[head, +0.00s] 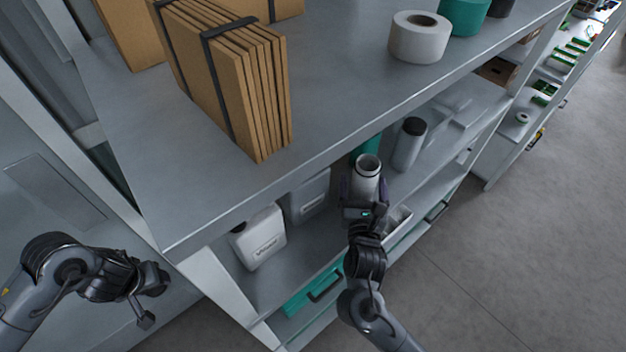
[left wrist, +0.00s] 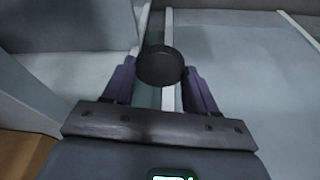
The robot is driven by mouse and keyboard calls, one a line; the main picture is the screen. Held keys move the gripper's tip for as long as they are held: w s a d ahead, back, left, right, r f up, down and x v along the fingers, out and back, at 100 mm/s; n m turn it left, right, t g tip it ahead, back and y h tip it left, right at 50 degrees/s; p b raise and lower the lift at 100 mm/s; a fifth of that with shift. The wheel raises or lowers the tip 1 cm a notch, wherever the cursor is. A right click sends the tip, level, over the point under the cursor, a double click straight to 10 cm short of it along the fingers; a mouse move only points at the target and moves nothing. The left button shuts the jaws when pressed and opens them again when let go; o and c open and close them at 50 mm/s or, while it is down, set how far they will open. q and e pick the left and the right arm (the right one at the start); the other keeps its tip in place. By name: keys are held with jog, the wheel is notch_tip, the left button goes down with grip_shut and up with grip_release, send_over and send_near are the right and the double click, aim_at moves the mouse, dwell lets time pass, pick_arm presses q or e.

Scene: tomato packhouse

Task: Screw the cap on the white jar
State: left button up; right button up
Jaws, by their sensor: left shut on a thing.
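The white jar (head: 367,180) is at the middle shelf in the head view, its mouth open and facing up toward the camera. My right gripper (head: 364,190) has its fingers on both sides of the jar and appears shut on it. My left gripper (head: 150,294) is far to the left, beside the shelf unit and apart from the jar. In the left wrist view a round black cap (left wrist: 160,66) sits between its two purple fingertips, which are shut on it. In the head view I cannot make the cap out clearly.
A white canister (head: 260,240) and a jar with a black lid (head: 409,145) stand on the shelf. Bundled cardboard (head: 225,75) and a white tape roll (head: 418,38) lie on the worktop (head: 330,95). The floor (head: 540,240) at right is clear.

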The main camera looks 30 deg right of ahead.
jog(key=shift+c, duration=0.4)
jog(key=c, duration=1.1)
pick_arm(q)
jog(key=shift+f, duration=0.25)
pick_arm(e)
notch_tip(320, 180, up, 10)
jog(key=shift+r, duration=0.1)
